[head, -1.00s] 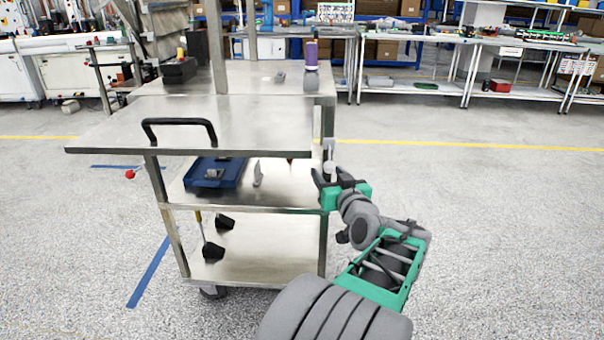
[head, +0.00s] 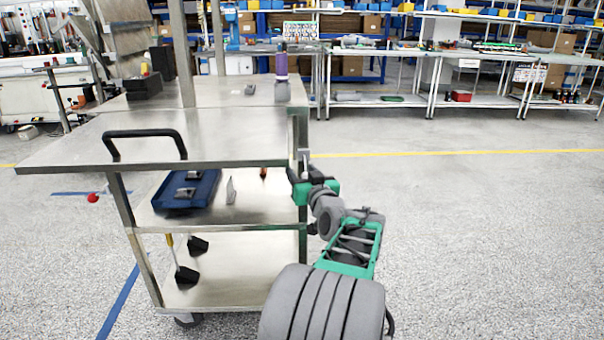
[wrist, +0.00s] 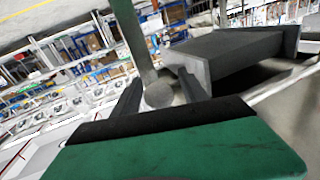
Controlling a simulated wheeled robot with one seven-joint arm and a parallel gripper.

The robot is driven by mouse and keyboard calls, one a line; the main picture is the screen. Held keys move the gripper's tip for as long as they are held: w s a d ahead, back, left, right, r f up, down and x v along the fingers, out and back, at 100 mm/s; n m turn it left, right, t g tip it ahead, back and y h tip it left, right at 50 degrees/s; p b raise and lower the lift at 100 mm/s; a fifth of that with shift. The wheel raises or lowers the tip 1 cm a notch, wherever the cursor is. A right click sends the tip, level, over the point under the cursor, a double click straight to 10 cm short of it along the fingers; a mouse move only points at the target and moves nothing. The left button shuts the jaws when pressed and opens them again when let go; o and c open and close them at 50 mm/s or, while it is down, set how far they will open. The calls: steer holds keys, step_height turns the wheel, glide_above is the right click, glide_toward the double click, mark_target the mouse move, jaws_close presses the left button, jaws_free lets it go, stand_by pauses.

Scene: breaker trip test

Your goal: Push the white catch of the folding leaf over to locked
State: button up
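The folding leaf (head: 150,140) is a flat metal top with a black handle, level at the near side of the metal cart. A small pale upright piece, which looks like the white catch (head: 305,153), shows by the leaf's right edge. My gripper (head: 302,172) is beside it at that edge, below the tabletop. In the wrist view a pale rod with a rounded end (wrist: 158,95) reaches down between my two dark fingers, which stand apart. I cannot tell whether a finger touches it, nor which position the catch is in.
A dark grey block (wrist: 235,55) is close to the right finger in the wrist view. The cart's middle shelf holds a blue tray (head: 185,190). A purple bottle (head: 281,75) stands on the back of the top. The floor to the right is open.

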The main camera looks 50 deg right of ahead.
jaws_close()
stand_by(0.3)
stand_by(0.9)
